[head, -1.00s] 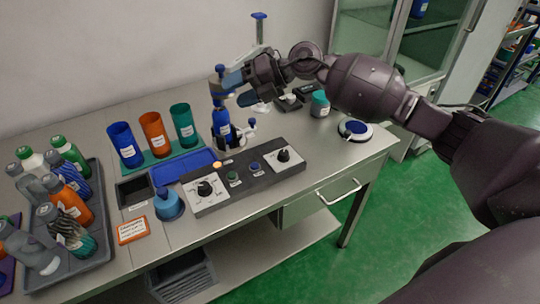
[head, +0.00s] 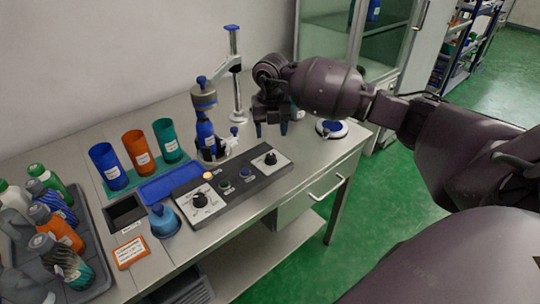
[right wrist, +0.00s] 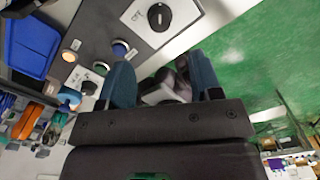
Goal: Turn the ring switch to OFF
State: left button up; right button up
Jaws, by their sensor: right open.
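The dark control panel (head: 232,182) lies along the table's front. It has a black rotary knob on a white plate at its left end (head: 199,200) and another at its right end (head: 271,158). I cannot tell which is the ring switch, and the lettering is too small to read in the head view. One knob on a white plate (right wrist: 159,17) also shows at the top of the right wrist view. My right gripper (head: 271,129) is open and empty, fingers down, above the table behind the right-hand knob. Its fingers (right wrist: 161,80) are apart in the wrist view.
The sleeve applicator (head: 205,100) stands behind the panel with a blue bottle (head: 206,135) under its head. Blue, orange and teal cups (head: 137,151) stand to the left, beside a tray of bottles (head: 95,270). A blue-topped round device (head: 331,128) is at the right.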

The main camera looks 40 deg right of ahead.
aim_at(271, 156)
notch_tip(271, 156, down, 10)
jog(key=shift+r+b, duration=0.25)
jog(key=shift+b, duration=0.35)
jog(key=c, duration=0.9)
